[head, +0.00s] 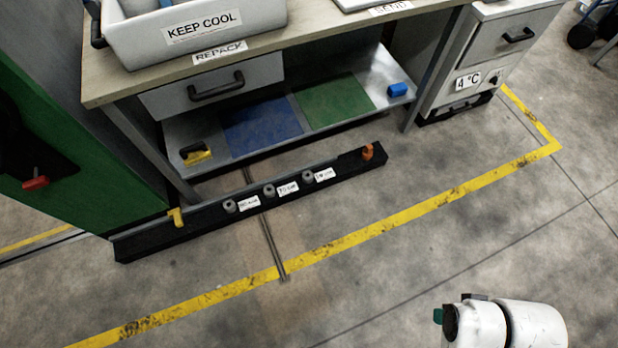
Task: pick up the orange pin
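The orange pin (368,151) stands at the right end of a long black rail (220,210) on the floor, in front of the workbench. It is small in the picture, and its lower part meets the rail's dark top. White links of my arm show at the bottom right, well apart from the pin. No gripper fingers can be made out there.
The rail also bears grey knobs (269,190) with white labels and a yellow pin (177,217) at its left end. A thin bar (271,245) sticks out across the floor. The bench's low shelf (208,133) overhangs behind. Floor in front is clear.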

